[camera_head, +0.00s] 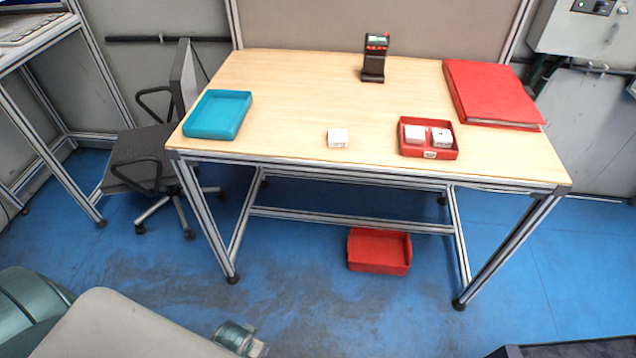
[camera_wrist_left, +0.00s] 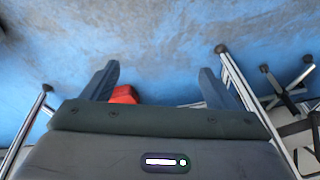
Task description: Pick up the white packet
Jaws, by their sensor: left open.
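A small white packet (camera_head: 338,138) lies by itself on the table near the front edge. Two more white packets, a left one (camera_head: 414,133) and a right one (camera_head: 441,137), lie in the red tray (camera_head: 429,154) to its right. My left gripper (camera_wrist_left: 160,70) is open and empty in the left wrist view, with blue floor beyond its fingers. No packet shows in that view. In the head view my left arm is low at the lower left, well away from the table top. My right gripper is not in view.
The wooden table (camera_head: 290,95) carries a blue tray (camera_head: 218,114), a dark scanner (camera_head: 374,60) on its stand and a red binder (camera_head: 490,92). A red bin (camera_head: 379,251) is on the floor beneath. An office chair (camera_head: 145,160) stands left. The table middle is clear.

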